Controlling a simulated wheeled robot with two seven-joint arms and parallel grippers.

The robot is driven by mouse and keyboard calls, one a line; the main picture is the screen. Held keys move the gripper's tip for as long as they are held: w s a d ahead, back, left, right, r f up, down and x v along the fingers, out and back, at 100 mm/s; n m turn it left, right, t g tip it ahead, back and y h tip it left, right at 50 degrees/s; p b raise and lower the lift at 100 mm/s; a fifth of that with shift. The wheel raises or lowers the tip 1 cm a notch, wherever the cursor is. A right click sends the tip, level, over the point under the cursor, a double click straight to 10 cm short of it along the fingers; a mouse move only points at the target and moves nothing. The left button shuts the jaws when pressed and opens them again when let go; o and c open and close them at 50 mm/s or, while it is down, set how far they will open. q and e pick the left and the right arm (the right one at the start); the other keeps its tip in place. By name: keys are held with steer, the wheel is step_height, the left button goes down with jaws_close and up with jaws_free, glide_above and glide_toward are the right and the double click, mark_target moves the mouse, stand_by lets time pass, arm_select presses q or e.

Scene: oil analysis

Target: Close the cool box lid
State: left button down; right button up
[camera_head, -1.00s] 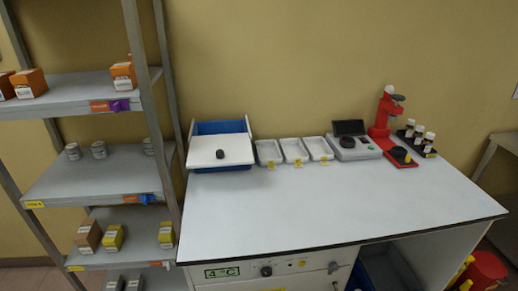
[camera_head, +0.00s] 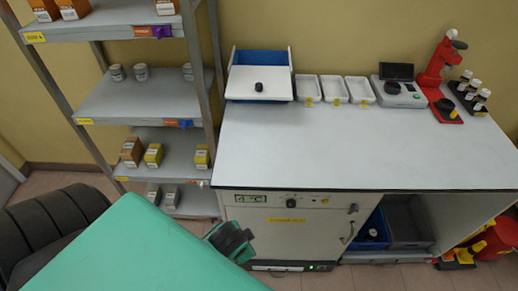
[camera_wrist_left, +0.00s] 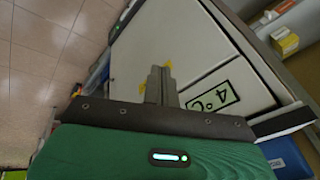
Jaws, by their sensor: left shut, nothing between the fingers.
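The cool box (camera_head: 262,57) stands at the back left of the white worktop, its blue inside showing along the back. Its white lid (camera_head: 242,84) with a black knob (camera_head: 259,87) covers the front part, leaving the back open. My left gripper (camera_head: 232,240) is low in front of the bench, well below and apart from the box. In the left wrist view its fingers (camera_wrist_left: 160,82) are shut and empty, in front of the cabinet front with the 4°C label (camera_wrist_left: 214,97). My right gripper is not in view.
White trays (camera_head: 333,89), a scale (camera_head: 397,92) and a red stand (camera_head: 440,75) line the worktop's back. The shelf rack (camera_head: 150,95) rises just left of the box. The worktop (camera_head: 360,150) is clear in front. A red bin (camera_head: 495,240) stands at lower right.

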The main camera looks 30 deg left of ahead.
mark_target(259, 71)
arm_select(q)
steer(key=w+a+r+m+t+y, duration=0.3)
steer(key=w+r+m+t, duration=0.1)
steer(key=w+r+m, duration=0.45)
steer(key=w+a+r+m+t+y, duration=0.3)
steer(key=w+a+r+m, duration=0.1)
steer(key=w+r+m, duration=0.4)
steer(key=w+a+r+m+t+y, duration=0.2)
steer(key=w+a+r+m+t, duration=0.15)
steer(key=w+r+m, duration=0.55)
steer(key=shift+n, duration=0.55)
steer(key=p+x, duration=0.1)
steer(key=x, duration=0.3)
steer(key=p+x, duration=0.2)
steer(key=x, duration=0.2)
steer(key=a+p+x, duration=0.1)
steer(key=x, duration=0.2)
steer(key=shift+a+r, duration=0.2)
steer(key=shift+r, duration=0.2)
